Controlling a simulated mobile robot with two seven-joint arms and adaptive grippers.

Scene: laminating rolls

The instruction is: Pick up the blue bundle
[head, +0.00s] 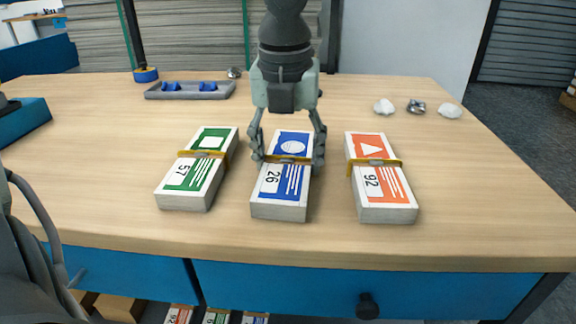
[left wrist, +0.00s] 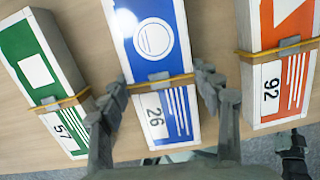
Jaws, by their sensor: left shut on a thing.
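The blue bundle (head: 283,190), a white block with a blue label, a circle, the number 26 and a yellow band, lies in the middle of the row on the table. My left gripper (head: 288,158) reaches down over it, one finger at each long side near the band, shut on it. In the left wrist view the blue bundle (left wrist: 150,50) shows between the fingers (left wrist: 165,88) of my left gripper. I cannot see any gap under the bundle.
A green bundle (head: 192,180) lies to the left and an orange bundle (head: 384,187) to the right, both apart from the blue one. A grey tray (head: 222,93) with blue pieces stands behind. The wooden table (head: 470,200) is clear at the right front.

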